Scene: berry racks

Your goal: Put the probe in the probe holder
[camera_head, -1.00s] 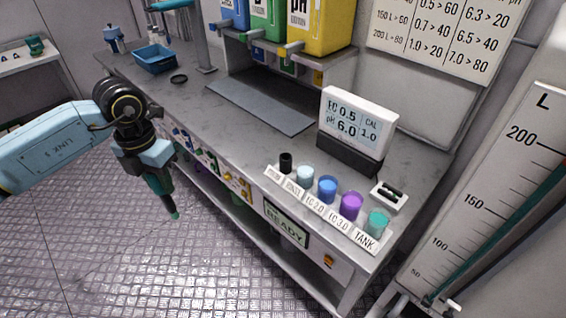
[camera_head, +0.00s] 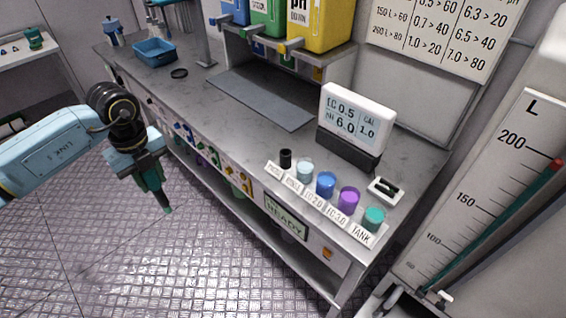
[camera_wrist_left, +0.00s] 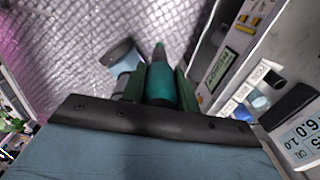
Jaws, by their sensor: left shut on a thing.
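The probe (camera_wrist_left: 161,84) is a teal and dark cylinder with a narrow tip; it is held between the fingers of my left gripper (camera_wrist_left: 160,88). My right gripper is not in view.
On the bench (camera_head: 225,130), several coloured cups stand behind white labels, the teal one (camera_head: 373,218) at TANK. Behind them is a meter display (camera_head: 355,118). A blue tray (camera_head: 154,51) is at the far left end. Floor around my left gripper is clear.

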